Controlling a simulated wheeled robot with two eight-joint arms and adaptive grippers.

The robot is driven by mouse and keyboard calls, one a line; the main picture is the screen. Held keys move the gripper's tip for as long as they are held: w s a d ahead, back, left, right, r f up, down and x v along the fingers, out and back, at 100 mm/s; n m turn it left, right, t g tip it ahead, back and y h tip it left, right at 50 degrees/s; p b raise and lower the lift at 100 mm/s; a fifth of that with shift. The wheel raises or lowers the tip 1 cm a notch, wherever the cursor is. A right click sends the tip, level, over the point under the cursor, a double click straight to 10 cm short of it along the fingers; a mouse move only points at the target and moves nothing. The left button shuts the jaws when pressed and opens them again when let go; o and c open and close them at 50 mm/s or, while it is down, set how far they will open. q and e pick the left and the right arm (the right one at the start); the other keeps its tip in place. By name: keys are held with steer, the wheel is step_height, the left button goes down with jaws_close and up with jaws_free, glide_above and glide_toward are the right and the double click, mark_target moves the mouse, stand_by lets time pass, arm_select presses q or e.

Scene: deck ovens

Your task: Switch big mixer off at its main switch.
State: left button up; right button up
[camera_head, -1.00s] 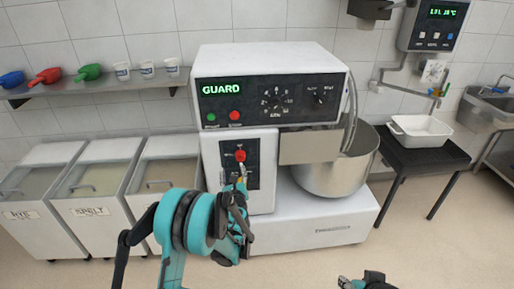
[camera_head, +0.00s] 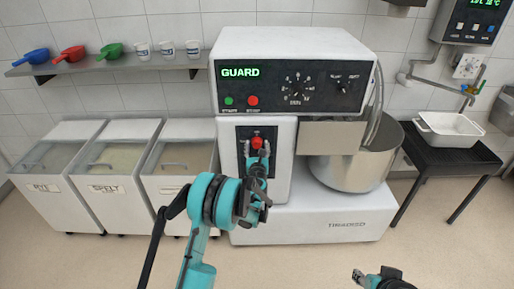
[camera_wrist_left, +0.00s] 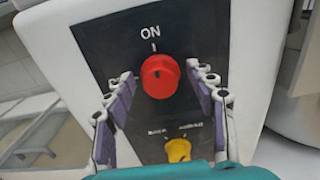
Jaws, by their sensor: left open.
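The big mixer (camera_head: 300,45) is a white machine with a green "GUARD" display and a steel bowl (camera_head: 355,168). Its main switch is a red knob (camera_head: 257,142) on a black panel on the front column. In the left wrist view the red knob (camera_wrist_left: 160,76) sits under the word "ON", with a white mark above it. My left gripper (camera_head: 257,150) is open, its fingers either side of the red knob, with gaps visible; contact cannot be seen. A yellow knob (camera_wrist_left: 178,150) is below, between the fingers. My right gripper (camera_head: 372,277) is at the bottom edge, mostly cut off.
White flour bins (camera_head: 115,180) stand left of the mixer. A shelf (camera_head: 120,66) above holds coloured scoops and white cups. A black table (camera_head: 450,150) with a white tray (camera_head: 450,125) stands at the right. The floor in front is clear.

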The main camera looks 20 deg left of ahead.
arm_select(q)
steer(key=c, duration=1.1)
steer(key=shift+c, duration=0.2)
steer(key=n, duration=0.4)
steer(key=shift+n, duration=0.3)
steer(key=n, duration=0.4)
steer(key=shift+a, duration=0.15)
steer(key=n, duration=0.5)
steer(key=shift+s+f, duration=0.1)
steer(key=shift+n, duration=2.2)
